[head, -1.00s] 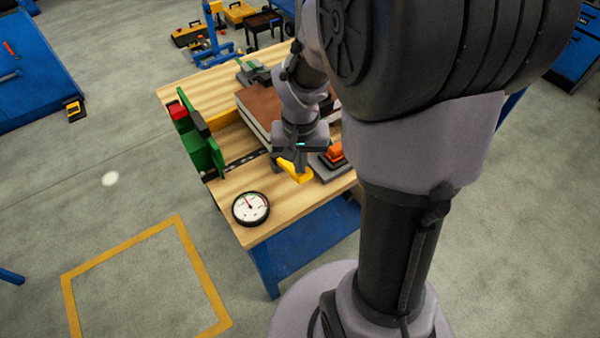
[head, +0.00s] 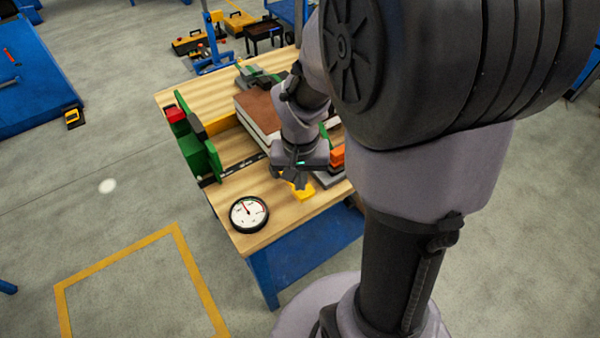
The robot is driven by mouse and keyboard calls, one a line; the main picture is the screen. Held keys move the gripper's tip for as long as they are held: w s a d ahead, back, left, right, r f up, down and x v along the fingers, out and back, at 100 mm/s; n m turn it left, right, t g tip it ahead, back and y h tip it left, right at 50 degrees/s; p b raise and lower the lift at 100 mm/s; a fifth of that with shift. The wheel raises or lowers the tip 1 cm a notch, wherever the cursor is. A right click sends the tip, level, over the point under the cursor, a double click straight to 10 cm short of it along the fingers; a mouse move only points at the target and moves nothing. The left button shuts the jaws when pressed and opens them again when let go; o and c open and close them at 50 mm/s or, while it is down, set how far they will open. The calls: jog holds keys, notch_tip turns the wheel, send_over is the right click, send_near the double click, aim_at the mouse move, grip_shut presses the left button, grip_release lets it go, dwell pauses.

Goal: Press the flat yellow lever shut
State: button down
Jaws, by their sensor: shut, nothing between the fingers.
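The flat yellow lever (head: 303,191) shows in the head view near the front edge of the wooden bench top, partly hidden under my gripper. My gripper (head: 299,183) is shut and empty, pointing down over the lever. I cannot tell whether the fingertips touch it. The lever's far end and its mount are hidden behind my gripper and wrist.
A round dial gauge (head: 249,214) lies left of the lever. A green clamp (head: 200,150) stands at the bench's left edge. A brown-topped panel (head: 258,112) lies behind my wrist. An orange part (head: 337,156) is close on the right. Bare wood (head: 277,226) shows in front.

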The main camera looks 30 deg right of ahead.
jog(key=shift+s+a+r, duration=0.35)
jog(key=shift+s+a, duration=0.15)
jog(key=shift+s, duration=0.25)
jog(key=shift+w+d, duration=0.1)
notch_tip(320, 180, up, 17)
jog(key=s+a+p, duration=0.1)
jog(key=p, duration=0.7)
jog(key=shift+s+r, duration=0.15)
jog(key=shift+s, duration=0.1)
jog(key=s+a+r+n+t+y+b, duration=0.2)
jog(key=s+a, duration=0.6)
jog(key=a, duration=0.4)
jog(key=r+t, duration=0.1)
jog(key=t, duration=0.1)
jog(key=shift+a+t+y+b, duration=0.25)
jog(key=shift+t+y+b, duration=0.05)
jog(key=shift+t+b, duration=0.1)
